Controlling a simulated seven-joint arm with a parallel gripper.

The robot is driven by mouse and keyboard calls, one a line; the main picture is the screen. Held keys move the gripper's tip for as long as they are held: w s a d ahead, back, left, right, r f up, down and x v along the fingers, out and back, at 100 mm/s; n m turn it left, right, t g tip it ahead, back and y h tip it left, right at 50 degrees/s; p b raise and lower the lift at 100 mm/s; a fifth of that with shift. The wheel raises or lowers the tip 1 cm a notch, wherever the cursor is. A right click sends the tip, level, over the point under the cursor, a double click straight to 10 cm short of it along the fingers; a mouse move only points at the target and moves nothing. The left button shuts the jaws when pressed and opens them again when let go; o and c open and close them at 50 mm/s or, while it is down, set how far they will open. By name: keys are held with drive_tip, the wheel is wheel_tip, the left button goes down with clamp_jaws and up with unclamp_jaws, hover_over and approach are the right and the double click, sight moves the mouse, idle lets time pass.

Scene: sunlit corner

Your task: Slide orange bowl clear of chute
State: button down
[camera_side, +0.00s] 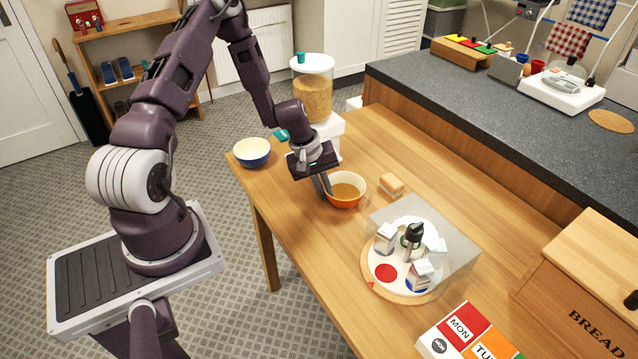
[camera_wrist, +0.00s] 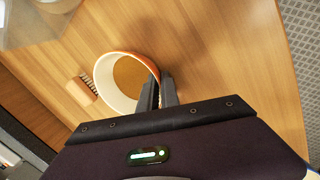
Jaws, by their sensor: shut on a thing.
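The orange bowl (camera_side: 348,204) is upright on the wooden table, with a white inside and brown contents. In the wrist view the bowl (camera_wrist: 105,78) has my gripper's fingers (camera_wrist: 160,98) at its near rim. My gripper (camera_side: 326,190) is shut on the rim at the bowl's left side in the side view. The dispenser (camera_side: 313,92), with a clear hopper of brown pieces and a white base, stands behind my gripper. Its chute outlet is hidden or not clear. The bowl looks apart from the white base in the side view.
A blue bowl (camera_side: 252,154) is near the table's left corner. A wooden brush (camera_side: 390,186) lies close right of the orange bowl. A clear box covers a round tray (camera_side: 367,262) with several small containers in front. A bread box (camera_side: 580,280) is at right. The table's left front is clear.

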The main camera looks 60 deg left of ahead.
drive_tip(key=shift+d, duration=3)
drive_tip(key=c, duration=1.5)
unclamp_jaws()
drive_tip(key=v, duration=0.7)
